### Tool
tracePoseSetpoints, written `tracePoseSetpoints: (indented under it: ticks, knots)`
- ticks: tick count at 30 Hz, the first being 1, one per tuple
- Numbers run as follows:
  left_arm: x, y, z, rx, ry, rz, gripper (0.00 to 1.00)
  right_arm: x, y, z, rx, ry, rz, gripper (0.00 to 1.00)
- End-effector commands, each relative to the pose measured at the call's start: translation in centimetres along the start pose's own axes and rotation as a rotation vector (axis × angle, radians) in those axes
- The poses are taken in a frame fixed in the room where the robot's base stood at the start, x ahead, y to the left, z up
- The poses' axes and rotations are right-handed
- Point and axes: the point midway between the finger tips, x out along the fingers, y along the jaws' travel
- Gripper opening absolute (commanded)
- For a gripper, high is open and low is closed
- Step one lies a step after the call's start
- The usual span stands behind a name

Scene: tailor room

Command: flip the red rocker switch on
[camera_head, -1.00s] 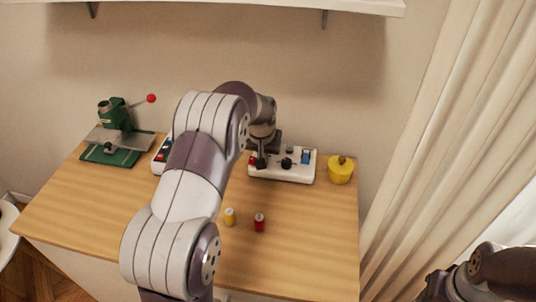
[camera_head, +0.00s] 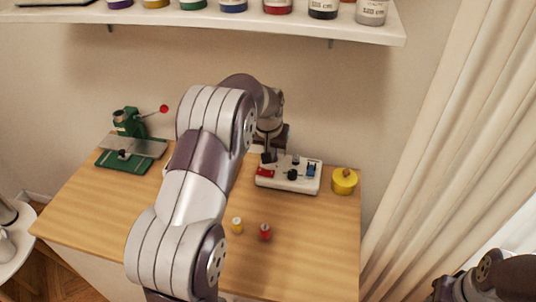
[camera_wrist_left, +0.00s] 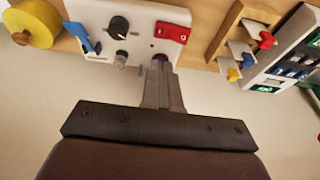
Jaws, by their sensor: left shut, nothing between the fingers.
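The red rocker switch (camera_head: 265,172) sits on the left end of a white control panel (camera_head: 300,186) at the back of the table. In the left wrist view the red switch (camera_wrist_left: 172,32) lies near the panel's edge, with small pale marks on it; which way it is tipped I cannot tell. My left gripper (camera_head: 268,158) is just behind the switch, pointing down. In the left wrist view its fingers (camera_wrist_left: 160,68) are together and empty, their tips by the panel's edge beside the switch; contact is unclear. My right gripper (camera_head: 442,288) is at the lower right, its fingers unclear.
A black knob (camera_head: 292,175) and a blue switch (camera_head: 311,170) share the panel. A yellow pot (camera_head: 344,181) stands to its right. Yellow (camera_head: 237,225) and red (camera_head: 265,232) spools stand in front. A green machine (camera_head: 126,145) is at left. A shelf (camera_head: 200,17) with jars hangs above.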

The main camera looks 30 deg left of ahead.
Motion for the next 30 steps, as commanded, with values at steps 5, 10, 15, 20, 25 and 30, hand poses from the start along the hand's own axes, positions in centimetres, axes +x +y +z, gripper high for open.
tracePoseSetpoints:
  ticks: [5,10,15,20,25,30]
  knots:
    - [-3.5,1.0,0.2,0.001,-0.002,0.000,0.00,0.7,0.0,0.2,0.000,-0.003,0.000,0.43]
    - [-6.1,1.6,0.2,0.001,-0.003,0.000,0.00,0.8,0.0,0.2,0.000,-0.003,0.000,0.43]
    - [-7.1,1.8,0.3,-0.001,-0.005,-0.001,0.00,0.8,0.0,0.2,0.000,-0.003,0.000,0.43]
    - [-7.2,1.8,0.3,-0.001,-0.005,-0.001,0.00,0.8,0.0,0.2,0.000,-0.003,0.000,0.43]
    - [-7.2,1.8,0.3,0.000,-0.005,-0.001,0.00,0.8,0.0,0.2,0.000,-0.003,0.000,0.43]
    - [-7.2,1.8,0.0,0.008,0.010,0.001,0.00,0.8,0.0,0.2,0.000,-0.003,0.000,0.43]
